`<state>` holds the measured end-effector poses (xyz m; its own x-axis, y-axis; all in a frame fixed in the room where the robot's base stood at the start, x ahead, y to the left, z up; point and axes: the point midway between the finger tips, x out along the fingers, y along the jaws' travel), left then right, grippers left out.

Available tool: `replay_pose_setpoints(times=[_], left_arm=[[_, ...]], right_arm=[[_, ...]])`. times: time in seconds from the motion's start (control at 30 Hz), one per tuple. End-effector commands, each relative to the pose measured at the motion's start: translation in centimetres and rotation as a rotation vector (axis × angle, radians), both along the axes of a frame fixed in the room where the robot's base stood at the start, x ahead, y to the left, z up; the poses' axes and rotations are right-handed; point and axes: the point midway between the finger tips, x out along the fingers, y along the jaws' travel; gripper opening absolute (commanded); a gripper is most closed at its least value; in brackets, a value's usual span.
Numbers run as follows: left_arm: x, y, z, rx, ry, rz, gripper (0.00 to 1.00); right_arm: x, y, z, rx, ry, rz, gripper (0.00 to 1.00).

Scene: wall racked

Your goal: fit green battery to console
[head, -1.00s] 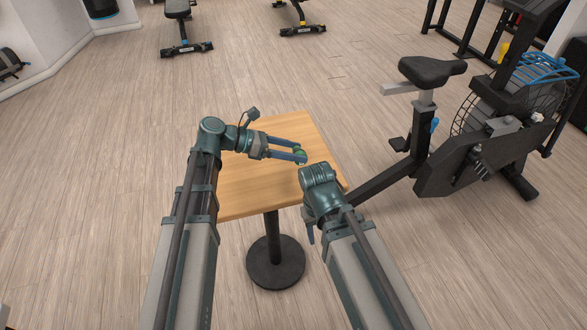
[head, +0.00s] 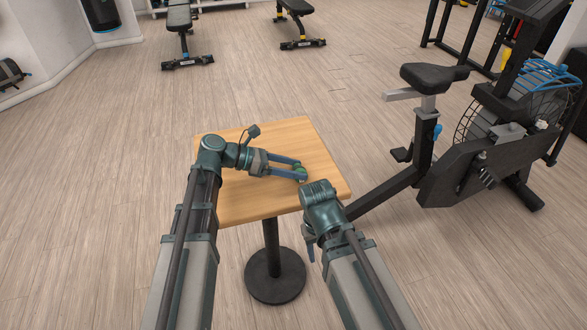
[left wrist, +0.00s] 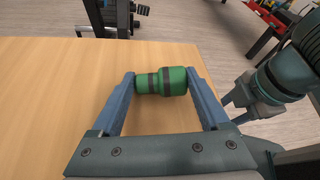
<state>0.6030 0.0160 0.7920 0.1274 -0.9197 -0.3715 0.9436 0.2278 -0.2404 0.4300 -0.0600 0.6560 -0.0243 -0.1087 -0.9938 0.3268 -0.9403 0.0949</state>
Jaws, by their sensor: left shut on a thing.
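The green battery (left wrist: 162,81) is a short stepped cylinder with darker bands, lying crosswise between the fingertips of my left gripper (left wrist: 160,84). The gripper is shut on it, one finger at each end. In the head view the battery (head: 299,169) is a small green spot at the fingertips of my left gripper (head: 300,172), over the right part of the wooden table (head: 235,200). My right arm's wrist is at the table's front right corner, close to the left gripper. Its fingers show partly in the left wrist view, their opening unclear. I cannot make out a console.
An exercise bike (head: 440,175) stands on the floor right of the table, its front leg near the table's right edge. Two workout benches (head: 184,40) (head: 299,25) stand farther back. The visible tabletop is otherwise bare, and the floor to the left is open.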

Motion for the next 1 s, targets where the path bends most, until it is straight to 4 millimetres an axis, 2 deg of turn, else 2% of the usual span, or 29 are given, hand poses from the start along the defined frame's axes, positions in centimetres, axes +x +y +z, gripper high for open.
replay_pose_setpoints(times=[0.03,0.1,0.13,0.37,0.47,0.57,0.73,1.0], left_arm=[[0.0,0.0,-0.1,0.000,0.000,0.000,0.84],[0.0,0.0,0.0,0.000,0.000,0.000,0.97],[0.0,0.0,0.0,0.000,0.000,0.000,1.00],[0.0,0.0,0.0,0.000,0.000,0.000,1.00],[-0.1,0.6,0.4,0.000,0.001,0.001,1.00],[-0.2,2.0,1.1,0.000,0.001,0.004,1.00],[-1.3,5.4,2.4,0.000,0.000,0.005,1.00],[-1.9,10.3,4.3,0.000,0.000,0.003,1.00]], right_arm=[[0.0,0.0,-0.1,0.000,0.000,0.000,0.50],[0.0,0.0,0.0,0.000,0.000,0.000,0.50],[0.0,0.0,0.0,0.000,0.000,0.000,0.50],[0.0,0.0,0.0,0.000,0.000,0.000,0.50],[0.0,0.0,0.4,0.000,0.000,0.000,0.50],[0.0,0.0,1.1,0.000,0.000,0.000,0.50],[0.0,0.0,2.4,0.000,0.000,0.000,0.50],[0.0,0.0,4.3,0.000,0.000,0.000,0.50]])
